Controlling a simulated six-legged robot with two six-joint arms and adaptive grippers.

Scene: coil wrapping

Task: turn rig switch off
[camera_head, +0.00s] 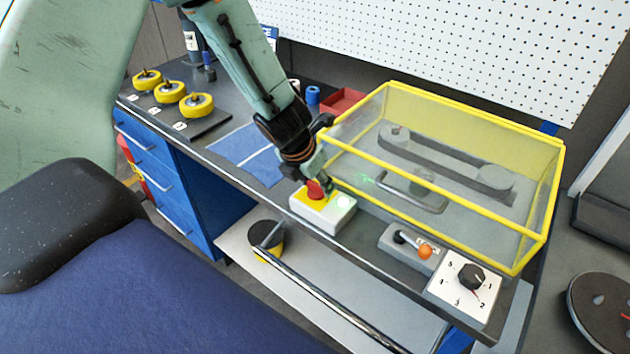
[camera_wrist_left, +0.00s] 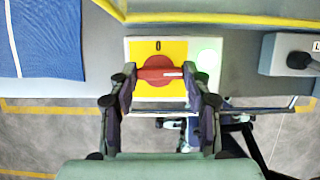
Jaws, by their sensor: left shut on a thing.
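The rig switch is a red rotary knob (camera_head: 316,189) on a yellow and white box (camera_head: 322,212) at the bench's front edge. A green lamp (camera_head: 343,201) glows on the box's right side. In the left wrist view the red knob (camera_wrist_left: 160,74) has its grip bar lying roughly crosswise, with a "0" mark above it on the yellow plate. My left gripper (camera_head: 322,186) is at the knob, and in the wrist view its fingers (camera_wrist_left: 160,82) close on the bar from both sides. My right gripper is not in view.
A yellow-framed clear guard (camera_head: 465,147) over a belt rig stands just behind and right of the box. An orange-tipped lever (camera_head: 424,251) and a numbered dial (camera_head: 470,277) sit to the right. A blue mat (camera_head: 247,150) lies left.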

